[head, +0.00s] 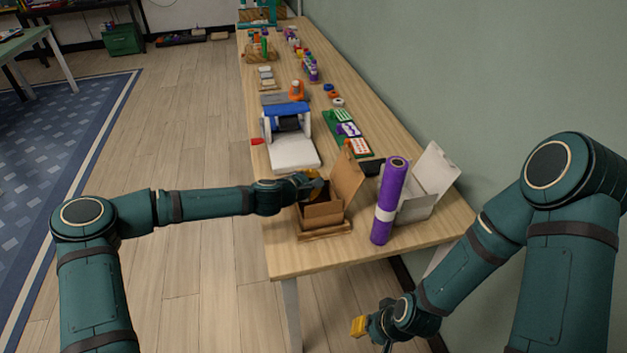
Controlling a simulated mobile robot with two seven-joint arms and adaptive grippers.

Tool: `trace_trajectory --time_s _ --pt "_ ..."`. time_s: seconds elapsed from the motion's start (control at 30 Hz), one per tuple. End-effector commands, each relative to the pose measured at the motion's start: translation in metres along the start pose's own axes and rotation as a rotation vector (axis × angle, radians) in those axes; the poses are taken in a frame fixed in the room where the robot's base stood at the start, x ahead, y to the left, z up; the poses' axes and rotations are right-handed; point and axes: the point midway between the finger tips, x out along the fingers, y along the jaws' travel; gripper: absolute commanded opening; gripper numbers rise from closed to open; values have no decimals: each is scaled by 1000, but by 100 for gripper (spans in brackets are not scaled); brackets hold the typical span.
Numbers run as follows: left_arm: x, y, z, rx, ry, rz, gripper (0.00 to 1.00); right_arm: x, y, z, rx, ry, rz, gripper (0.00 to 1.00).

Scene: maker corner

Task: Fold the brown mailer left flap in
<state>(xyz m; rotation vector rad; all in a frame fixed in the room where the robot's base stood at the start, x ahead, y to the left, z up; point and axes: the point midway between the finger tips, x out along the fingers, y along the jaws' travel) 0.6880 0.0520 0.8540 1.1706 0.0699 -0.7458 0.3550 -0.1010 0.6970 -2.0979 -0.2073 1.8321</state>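The brown mailer (323,214) is an open cardboard box near the front end of the wooden table. Its lid (347,178) stands raised on the right, and a panel on its near side shows. My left gripper (312,178) reaches in from the left and is at the far left part of the mailer. Its yellow fingers are small and partly hidden, so I cannot tell whether they touch the left flap. The left flap is not clear behind my gripper. My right gripper (359,326) hangs beyond the table's front edge, away from the mailer; its finger gap is not visible.
A purple roll (390,200) stands upright right of the mailer, before an open white box (428,185). A blue and white machine (290,135) stands behind the mailer. Several small items line the table (290,262) farther back. The wall is on the right.

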Motion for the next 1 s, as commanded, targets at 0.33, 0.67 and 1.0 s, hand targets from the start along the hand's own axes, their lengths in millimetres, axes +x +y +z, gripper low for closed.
trace_trajectory --time_s 0.33,0.67,1.0 --pt "0 -3 0 41 1 47 0 2 1 0 0 1 0 30" --pt "0 -2 0 41 1 46 30 2 1 0 0 1 0 30" --pt "-4 -2 -1 42 1 47 30 2 1 0 0 1 0 30"
